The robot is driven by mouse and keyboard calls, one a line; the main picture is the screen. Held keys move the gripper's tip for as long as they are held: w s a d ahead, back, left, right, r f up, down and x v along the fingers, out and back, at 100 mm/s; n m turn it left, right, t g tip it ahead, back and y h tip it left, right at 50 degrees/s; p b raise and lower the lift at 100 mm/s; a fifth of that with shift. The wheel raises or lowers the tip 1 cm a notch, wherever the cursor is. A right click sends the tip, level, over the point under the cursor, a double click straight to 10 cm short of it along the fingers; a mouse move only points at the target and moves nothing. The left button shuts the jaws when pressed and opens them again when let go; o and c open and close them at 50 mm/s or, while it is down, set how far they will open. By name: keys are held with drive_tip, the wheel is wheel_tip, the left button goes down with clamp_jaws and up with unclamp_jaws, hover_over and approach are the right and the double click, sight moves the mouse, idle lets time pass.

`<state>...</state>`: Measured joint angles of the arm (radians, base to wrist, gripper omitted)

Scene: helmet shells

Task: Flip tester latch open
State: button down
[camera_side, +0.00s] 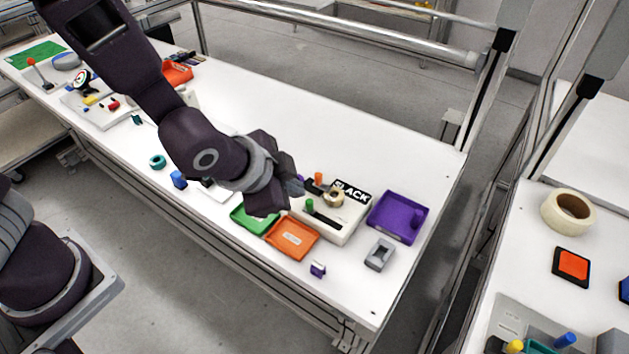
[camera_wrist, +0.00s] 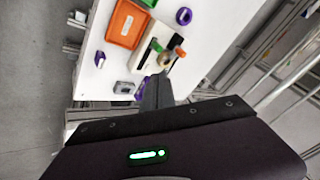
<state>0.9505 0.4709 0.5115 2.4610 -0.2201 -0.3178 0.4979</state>
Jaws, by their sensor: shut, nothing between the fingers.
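A white box (camera_side: 333,214) with dark slots and a label reading "SLACK" stands near the right end of the bench. It carries a green peg (camera_side: 309,206), an orange peg (camera_side: 318,179) and a tan ring (camera_side: 334,198). It looks like the tester, but I cannot tell which part is its latch. My gripper (camera_side: 292,188) is shut and empty, in the air at the box's left side in the side view; its fingers hide part of that side. In the wrist view the shut fingers (camera_wrist: 157,92) point toward the box (camera_wrist: 150,48) and partly cover a purple tray (camera_wrist: 142,89).
Around the box lie an orange tray (camera_side: 292,239), a green tray (camera_side: 254,219), the purple tray (camera_side: 398,218), a grey block (camera_side: 380,254) and a small purple piece (camera_side: 318,269). The bench behind the box is clear. A metal rail (camera_side: 350,36) runs along the back.

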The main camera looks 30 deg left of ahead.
sight(313, 182)
drive_tip(key=shift+w+f, duration=0.1)
drive_tip(key=x, duration=0.9)
drive_tip(key=shift+f, duration=0.2)
drive_tip(key=w+a, duration=0.2)
drive_tip(key=w, duration=0.1)
drive_tip(key=shift+f, duration=0.2)
drive_tip(key=shift+w+a, duration=0.15)
drive_tip(key=shift+w, duration=0.25)
drive_tip(key=shift+a, duration=1.45)
